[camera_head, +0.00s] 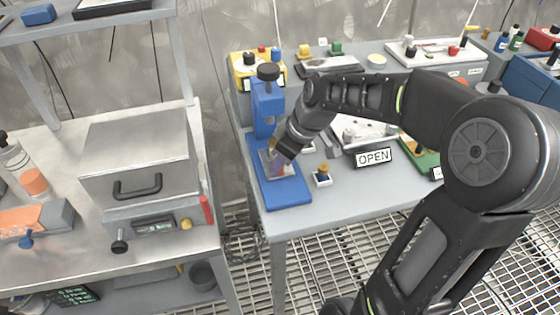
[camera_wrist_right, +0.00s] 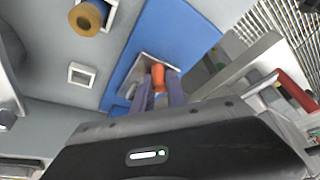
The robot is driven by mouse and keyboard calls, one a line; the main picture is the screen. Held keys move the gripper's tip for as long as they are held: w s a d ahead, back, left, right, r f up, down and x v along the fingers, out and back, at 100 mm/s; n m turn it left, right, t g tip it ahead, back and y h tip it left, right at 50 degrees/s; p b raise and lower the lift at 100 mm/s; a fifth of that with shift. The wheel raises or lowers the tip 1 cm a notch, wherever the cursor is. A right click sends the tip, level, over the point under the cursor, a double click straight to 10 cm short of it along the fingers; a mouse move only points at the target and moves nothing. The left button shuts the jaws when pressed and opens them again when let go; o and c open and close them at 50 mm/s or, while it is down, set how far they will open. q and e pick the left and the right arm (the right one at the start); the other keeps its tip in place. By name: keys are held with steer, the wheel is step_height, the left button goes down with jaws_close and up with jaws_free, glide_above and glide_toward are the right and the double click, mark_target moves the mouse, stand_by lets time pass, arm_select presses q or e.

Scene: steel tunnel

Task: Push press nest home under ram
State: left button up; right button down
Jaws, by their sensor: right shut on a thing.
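The blue press (camera_head: 267,108) stands on the right-hand bench, with a black knob on top and a flat blue base (camera_head: 288,196). The press nest, a small silver plate (camera_wrist_right: 143,66), lies on the blue base in the right wrist view. An orange knob (camera_wrist_right: 158,72) stands up at the plate. My right gripper (camera_head: 277,160) reaches down over the base in front of the press column. Its fingers (camera_wrist_right: 159,92) are shut on the orange knob. The ram is not clear to see, and the gripper hides much of the nest in the head view. My left gripper is not in view.
A small white holder with a brass-coloured piece (camera_head: 323,176) stands close right of the press base. An OPEN sign (camera_head: 374,157) stands farther right. A steel box with a handle (camera_head: 138,165) sits on the left bench, across a gap.

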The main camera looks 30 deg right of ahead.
mark_target(273, 157)
stand_by(0.9)
steer(key=w, duration=0.1)
steer(key=w+d, duration=0.1)
steer(key=w, duration=0.1)
steer(key=shift+w+d, duration=0.15)
steer(key=shift+w, duration=0.1)
steer(key=c, duration=1.6)
jaws_free()
steer(key=shift+s, duration=0.1)
steer(key=v, duration=0.8)
steer(key=shift+p, duration=0.3)
